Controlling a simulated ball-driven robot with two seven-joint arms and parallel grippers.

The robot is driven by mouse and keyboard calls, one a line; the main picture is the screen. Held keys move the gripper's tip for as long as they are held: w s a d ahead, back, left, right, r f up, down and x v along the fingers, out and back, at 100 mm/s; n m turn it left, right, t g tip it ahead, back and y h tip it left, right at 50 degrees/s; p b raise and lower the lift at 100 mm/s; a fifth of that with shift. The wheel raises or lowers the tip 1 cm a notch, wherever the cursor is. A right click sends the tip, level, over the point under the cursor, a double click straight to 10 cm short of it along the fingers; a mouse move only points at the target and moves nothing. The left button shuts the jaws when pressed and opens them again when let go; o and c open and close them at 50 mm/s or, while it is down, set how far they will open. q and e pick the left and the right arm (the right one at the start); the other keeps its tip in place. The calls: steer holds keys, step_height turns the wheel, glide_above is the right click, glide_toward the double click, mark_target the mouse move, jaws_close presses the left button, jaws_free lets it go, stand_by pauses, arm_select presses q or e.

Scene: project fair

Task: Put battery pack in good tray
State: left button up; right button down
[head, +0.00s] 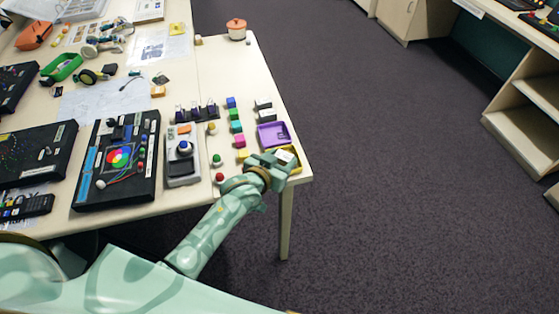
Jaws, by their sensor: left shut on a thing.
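My left gripper (280,161) is at the table's right front corner, shut on a small white-topped block, which looks like the battery pack (284,156). The gripper and block are over a yellow tray (297,166), mostly hidden by them; I cannot tell whether the block touches it. A purple tray (272,142) lies just behind the yellow one. I cannot read a label showing which is the good tray. Two similar dark blocks with pale tops (264,110) sit behind the purple tray. My right gripper is not in view.
Coloured blocks (237,127) and several small balls stand left of the trays. A grey device (182,160) and a black board (115,165) lie further left. An orange pot (236,28) stands at the far end. The floor right of the table is clear.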

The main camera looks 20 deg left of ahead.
arm_select(q)
steer(key=shift+r, duration=0.1)
steer(key=o, duration=1)
steer(key=shift+r, duration=0.1)
steer(key=p+v, duration=0.2)
steer(key=v, duration=1)
steer(key=shift+p, duration=0.4)
